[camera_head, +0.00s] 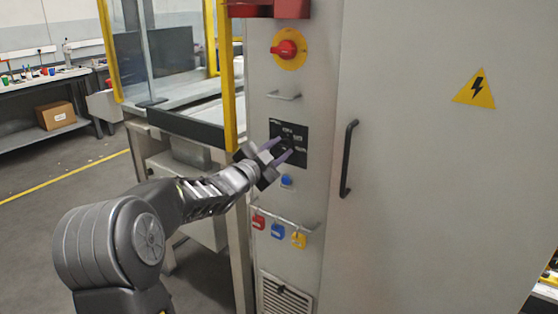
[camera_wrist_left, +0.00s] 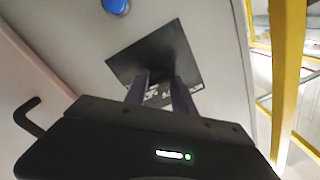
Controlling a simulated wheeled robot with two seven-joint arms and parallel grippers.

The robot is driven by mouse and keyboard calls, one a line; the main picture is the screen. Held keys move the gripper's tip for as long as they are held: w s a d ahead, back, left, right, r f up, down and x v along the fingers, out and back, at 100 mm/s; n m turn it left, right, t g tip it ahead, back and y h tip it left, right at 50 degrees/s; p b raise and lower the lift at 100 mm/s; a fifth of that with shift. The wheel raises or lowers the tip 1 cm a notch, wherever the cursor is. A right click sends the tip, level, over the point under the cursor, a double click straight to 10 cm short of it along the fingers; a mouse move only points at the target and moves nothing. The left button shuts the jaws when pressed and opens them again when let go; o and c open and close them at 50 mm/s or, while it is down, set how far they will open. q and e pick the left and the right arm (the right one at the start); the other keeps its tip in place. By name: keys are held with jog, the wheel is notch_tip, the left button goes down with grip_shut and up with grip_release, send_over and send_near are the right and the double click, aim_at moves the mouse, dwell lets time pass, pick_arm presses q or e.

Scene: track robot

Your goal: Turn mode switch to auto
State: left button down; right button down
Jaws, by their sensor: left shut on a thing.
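The mode switch panel (camera_head: 291,140) is a black square plate with small white markings on the grey cabinet front, below a small handle. It also shows in the left wrist view (camera_wrist_left: 141,64), turned over. My left gripper (camera_head: 284,150) reaches in from the left with its two fingers at this panel. In the left wrist view the fingertips (camera_wrist_left: 162,86) meet the plate and are shut on the switch knob, which the fingers hide. I cannot read which way the switch points. My right gripper is in neither view.
A red rotary switch on a yellow disc (camera_head: 287,49) is above. A blue button (camera_head: 287,181) and colored padlocks on a rail (camera_head: 277,231) are below. The black door handle (camera_head: 349,158) is to the right, and a yellow-framed guard (camera_head: 227,76) is close on the left.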

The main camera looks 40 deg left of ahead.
pick_arm(q)
jog(key=shift+d+f+m, duration=0.1)
jog(key=shift+m, duration=0.3)
jog(key=c, duration=1.1)
grip_release()
jog(key=s, duration=0.7)
jog(key=shift+s+d+f+b, duration=0.1)
jog(key=shift+s+d+b, duration=0.1)
jog(key=shift+s+b, duration=0.2)
